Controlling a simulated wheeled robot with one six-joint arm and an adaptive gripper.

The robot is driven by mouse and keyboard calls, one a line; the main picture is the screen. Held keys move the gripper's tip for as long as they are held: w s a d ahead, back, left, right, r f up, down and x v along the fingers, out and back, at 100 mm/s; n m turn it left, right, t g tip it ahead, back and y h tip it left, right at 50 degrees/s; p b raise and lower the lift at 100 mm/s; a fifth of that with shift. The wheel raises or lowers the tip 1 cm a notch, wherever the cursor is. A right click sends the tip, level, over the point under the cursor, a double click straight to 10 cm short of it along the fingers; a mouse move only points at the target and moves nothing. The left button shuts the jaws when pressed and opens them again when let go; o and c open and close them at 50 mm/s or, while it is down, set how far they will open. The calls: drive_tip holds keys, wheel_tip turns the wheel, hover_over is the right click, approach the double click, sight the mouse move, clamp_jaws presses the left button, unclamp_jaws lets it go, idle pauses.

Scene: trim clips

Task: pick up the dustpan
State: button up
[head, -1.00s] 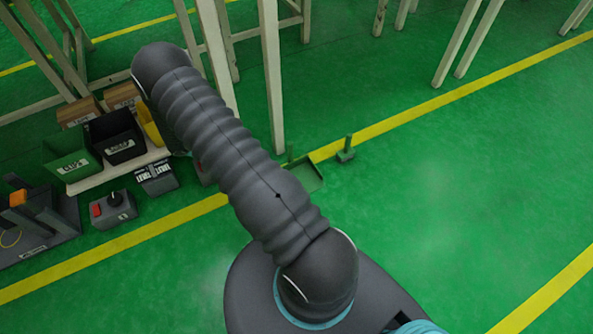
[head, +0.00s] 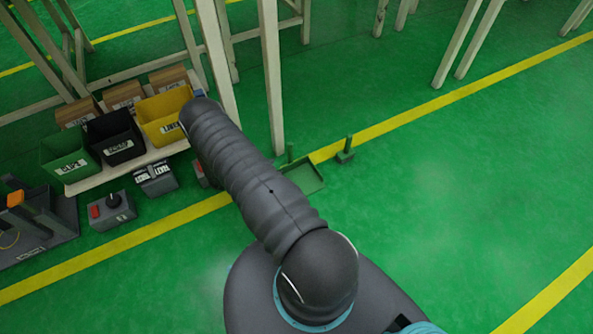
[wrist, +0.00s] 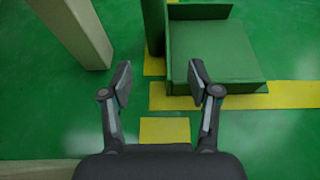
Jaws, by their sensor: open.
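The dustpan (head: 307,177) is a green tray with an upright handle, standing on the floor by the yellow line, right of my arm in the head view. In the wrist view the dustpan (wrist: 222,55) lies ahead, its pan at the upper right. Its dark green handle (wrist: 154,28) rises at the pan's left side. My gripper (wrist: 161,80) is open and empty, with the handle beyond the gap between the fingers. The right finger overlaps the near edge of the pan in the picture; I cannot tell whether they touch. The head view does not show my gripper.
A pale leg (wrist: 75,30) stands close left of the handle. A green upright-handled tool (head: 346,152) stands right of the dustpan. Yellow (head: 163,115), black (head: 117,137) and green (head: 70,158) bins sit at left. Floor at right is clear.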

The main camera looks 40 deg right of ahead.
sight(289, 163)
drive_tip(key=shift+r+x, duration=0.15)
drive_tip(key=shift+x, duration=1.6)
drive_tip(key=shift+r+x, duration=0.1)
drive_tip(key=shift+x, duration=1.7)
drive_tip(key=shift+w+d, duration=0.1)
clamp_jaws()
